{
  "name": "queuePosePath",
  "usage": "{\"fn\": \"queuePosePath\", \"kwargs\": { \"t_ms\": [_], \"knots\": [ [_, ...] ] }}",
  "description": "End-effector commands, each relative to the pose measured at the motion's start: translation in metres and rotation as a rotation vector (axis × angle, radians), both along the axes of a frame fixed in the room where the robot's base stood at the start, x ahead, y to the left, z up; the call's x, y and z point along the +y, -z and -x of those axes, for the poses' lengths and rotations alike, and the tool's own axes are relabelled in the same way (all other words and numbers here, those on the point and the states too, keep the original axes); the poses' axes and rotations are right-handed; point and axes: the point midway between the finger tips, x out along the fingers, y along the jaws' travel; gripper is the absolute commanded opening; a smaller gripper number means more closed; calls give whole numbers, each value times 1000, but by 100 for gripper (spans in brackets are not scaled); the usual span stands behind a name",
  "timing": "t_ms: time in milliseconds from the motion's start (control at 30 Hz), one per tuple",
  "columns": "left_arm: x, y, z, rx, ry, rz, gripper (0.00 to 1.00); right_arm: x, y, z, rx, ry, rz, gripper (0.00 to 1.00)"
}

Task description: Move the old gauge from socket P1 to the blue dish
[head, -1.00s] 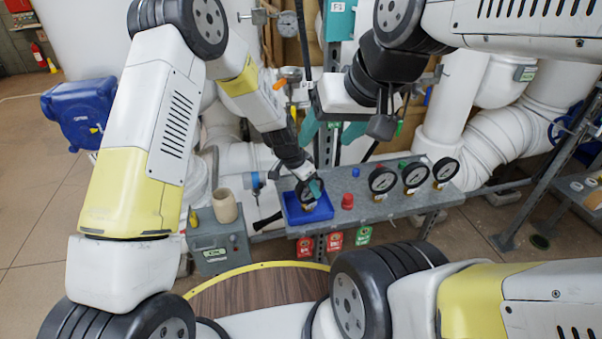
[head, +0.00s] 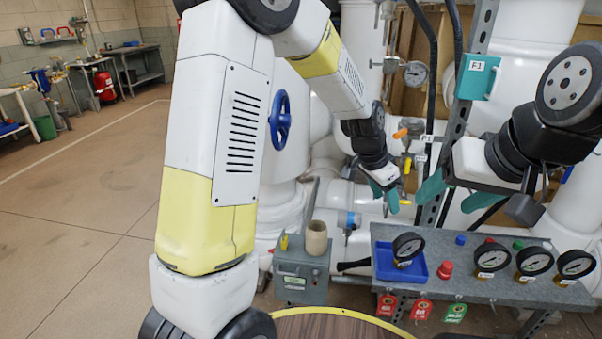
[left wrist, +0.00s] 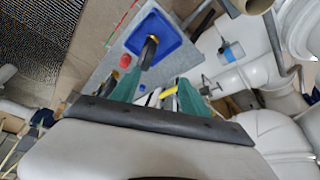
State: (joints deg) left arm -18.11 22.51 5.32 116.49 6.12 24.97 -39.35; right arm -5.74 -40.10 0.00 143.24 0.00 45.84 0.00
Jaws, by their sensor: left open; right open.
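The blue dish (head: 385,274) sits at the left end of the grey bench. A gauge with a white dial and black rim (head: 408,246) and a brass stem stands tilted in it. The left wrist view also shows the dish (left wrist: 176,47) with the gauge's dark edge and brass fitting (left wrist: 149,50). My left gripper (head: 386,198) is open and empty, above and behind the dish, apart from the gauge; its teal fingers (left wrist: 160,92) show spread. My right gripper (head: 455,192) is open and empty, above the bench.
A red knob (head: 445,270) stands beside the dish, and several gauges (head: 534,262) line the bench to its right. A grey box (head: 302,272) with a beige cup (head: 316,238) is left. Pipes, an orange-handled valve (head: 408,131) and a pipe gauge (head: 415,73) are behind.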

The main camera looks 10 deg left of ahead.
Motion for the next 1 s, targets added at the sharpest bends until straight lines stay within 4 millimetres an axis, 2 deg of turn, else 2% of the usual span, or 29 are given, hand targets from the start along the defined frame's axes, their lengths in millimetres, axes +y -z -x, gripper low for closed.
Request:
{"fn": "queuePosePath", "kwargs": {
  "t_ms": [33,100,267,400,533,700,833,1000],
  "knots": [
    [21,-27,6,-15,-58,9,54,0,0,0,0,0,0,64],
    [48,-56,20,-18,-143,22,54,0,0,0,0,0,0,64],
    [105,-109,61,-27,-338,57,54,0,0,0,0,0,0,64],
    [150,-141,107,-34,-511,98,54,0,0,0,0,0,0,64],
    [183,-158,152,-40,-664,142,54,0,0,0,0,0,0,64],
    [208,-164,196,-44,-812,192,54,0,0,0,0,0,0,64],
    [216,-164,212,-44,-868,212,54,0,0,0,0,0,0,64],
    [218,-164,217,-42,-884,217,54,0,0,0,0,0,0,64]
  ]
}}
